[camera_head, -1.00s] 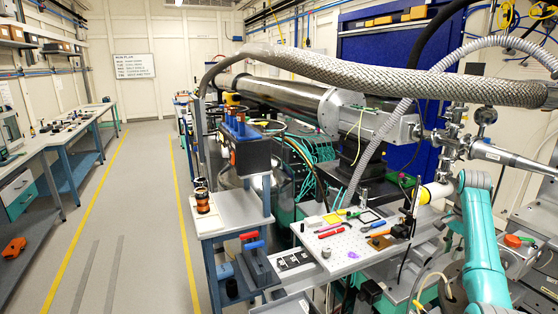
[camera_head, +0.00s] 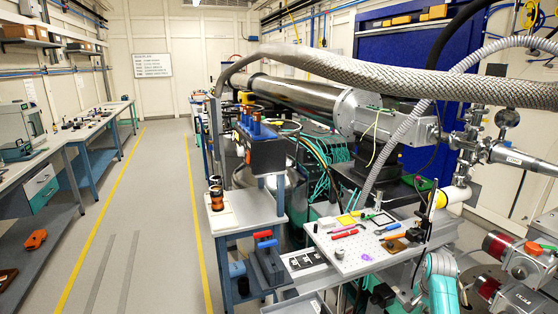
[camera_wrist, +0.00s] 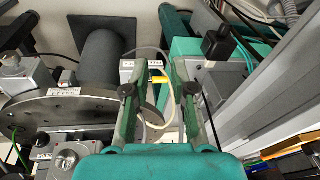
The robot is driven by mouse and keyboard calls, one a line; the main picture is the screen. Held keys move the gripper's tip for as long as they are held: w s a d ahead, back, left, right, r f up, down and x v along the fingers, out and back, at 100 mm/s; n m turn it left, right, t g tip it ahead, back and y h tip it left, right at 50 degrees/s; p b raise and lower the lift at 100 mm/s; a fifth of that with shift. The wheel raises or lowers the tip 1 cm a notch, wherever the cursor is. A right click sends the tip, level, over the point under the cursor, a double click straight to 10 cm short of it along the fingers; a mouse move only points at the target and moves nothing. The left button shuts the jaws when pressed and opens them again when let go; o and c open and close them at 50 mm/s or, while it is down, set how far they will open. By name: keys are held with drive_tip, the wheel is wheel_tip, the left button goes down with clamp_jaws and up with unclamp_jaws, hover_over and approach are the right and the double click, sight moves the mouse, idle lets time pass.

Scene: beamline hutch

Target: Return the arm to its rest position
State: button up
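My teal arm (camera_head: 440,284) shows at the lower right of the head view, low beside the white perforated board. My gripper is not clearly visible there. In the wrist view, my gripper (camera_wrist: 157,78) has its two dark green fingers spread apart. I see nothing held between them, only a grey cable and a small yellow part in the background.
The perforated board (camera_head: 348,262) holds several small tools. Red and grey round equipment (camera_head: 498,245) stands to the right of my arm. A braided hose (camera_head: 400,77) crosses above. A round grey flange (camera_wrist: 65,108) lies left of the fingers. The aisle (camera_head: 150,215) is clear.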

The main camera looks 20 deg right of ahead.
drive_tip(key=s+a+f+n+t, duration=0.1)
drive_tip(key=s+a+f+n, duration=0.1)
drive_tip(key=s+a+f, duration=0.35)
drive_tip(key=s+a+f+n+t+h, duration=0.1)
drive_tip(key=s+a+f+t, duration=0.1)
drive_tip(key=a+f, duration=0.55)
drive_tip(key=s+a+f+n+t, duration=0.15)
drive_tip(key=s+a+f, duration=0.3)
drive_tip(key=a, duration=0.45)
drive_tip(key=s+a+n+t, duration=0.2)
drive_tip(key=s+a+n, duration=0.1)
drive_tip(key=s+a, duration=0.5)
drive_tip(key=s+a+r+n+t, duration=0.1)
drive_tip(key=s+a+r+n, duration=0.1)
drive_tip(key=s+a+r, duration=0.45)
drive_tip(key=s+a+r+n+t, duration=0.2)
drive_tip(key=s+a+r, duration=0.1)
drive_tip(key=s, duration=0.7)
drive_tip(key=s+a+r+n+t+y, duration=0.1)
drive_tip(key=s+r, duration=0.4)
drive_tip(key=r, duration=0.4)
drive_tip(key=s+a+r+n+t+y, duration=0.1)
drive_tip(key=s+r, duration=0.4)
drive_tip(key=r, duration=0.5)
drive_tip(key=shift+s+a+n+t+y, duration=0.3)
drive_tip(key=shift+a+n+t, duration=0.25)
drive_tip(key=shift+a+n, duration=0.1)
